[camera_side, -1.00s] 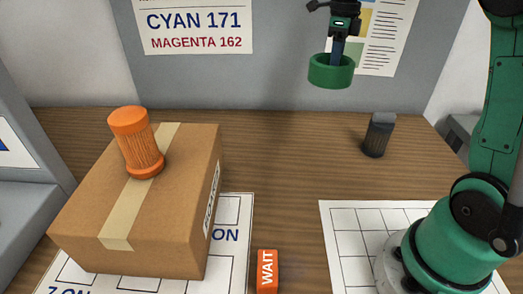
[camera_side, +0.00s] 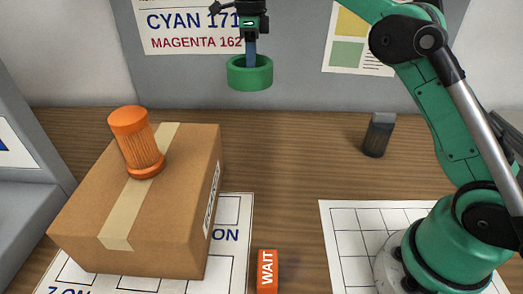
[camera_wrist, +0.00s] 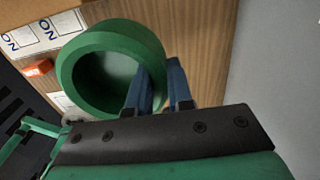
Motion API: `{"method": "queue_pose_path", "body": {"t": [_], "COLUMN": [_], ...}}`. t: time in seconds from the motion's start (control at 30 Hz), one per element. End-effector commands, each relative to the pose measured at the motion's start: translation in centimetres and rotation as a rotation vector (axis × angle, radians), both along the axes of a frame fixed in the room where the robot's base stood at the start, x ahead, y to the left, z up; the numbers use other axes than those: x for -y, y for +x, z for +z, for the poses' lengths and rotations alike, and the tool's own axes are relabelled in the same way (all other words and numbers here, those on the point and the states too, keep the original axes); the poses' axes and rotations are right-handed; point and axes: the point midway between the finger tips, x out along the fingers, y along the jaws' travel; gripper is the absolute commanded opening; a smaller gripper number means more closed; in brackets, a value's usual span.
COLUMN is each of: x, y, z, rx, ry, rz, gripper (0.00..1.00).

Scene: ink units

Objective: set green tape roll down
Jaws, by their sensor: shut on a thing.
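The green tape roll (camera_side: 250,75) hangs in the air above the back of the table in the side view. In the wrist view the roll (camera_wrist: 68,70) fills the upper left, its hole facing the camera. My gripper (camera_side: 251,55) is shut on the wall of the roll. In the wrist view the blue fingers of my gripper (camera_wrist: 160,88) sit one inside the ring and one outside it. The roll is clear of the table and of the box.
A cardboard box (camera_side: 180,215) stands at left with an orange ribbed spool (camera_side: 140,145) on top. An orange WAIT block (camera_side: 267,272) lies at front centre. A dark grey container (camera_side: 377,138) stands at back right. A white grid sheet (camera_side: 345,235) lies at right. The table's middle is bare.

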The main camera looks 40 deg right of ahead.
Motion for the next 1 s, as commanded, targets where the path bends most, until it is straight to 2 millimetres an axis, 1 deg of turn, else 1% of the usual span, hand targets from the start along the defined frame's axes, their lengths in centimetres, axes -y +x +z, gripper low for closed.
{"method": "queue_pose_path", "body": {"t": [0.23, 0.37, 0.4, 0.53, 0.6, 0.77, 0.9, 1.0], "x": [0.0, 0.0, 0.0, 0.1, 0.1, 0.1, 0.1, 0.1], "y": [-0.2, -0.2, -0.2, -0.2, -0.2, -0.2, -0.2, -0.2], "z": [-4.7, -8.0, -9.1, -12.2, -13.4, -14.8, -16.9, -18.1], "rx": [0.000, 0.000, 0.000, 0.000, 0.000, 0.000, 0.000, 0.000], "ry": [0.000, 0.000, 0.000, 0.000, 0.000, 0.000, 0.000, 0.000], "rz": [-0.002, -0.002, -0.002, -0.002, -0.002, -0.002, -0.002, -0.002], "gripper": [0.00, 0.00, 0.00, 0.00, 0.00, 0.00, 0.00, 0.00]}}
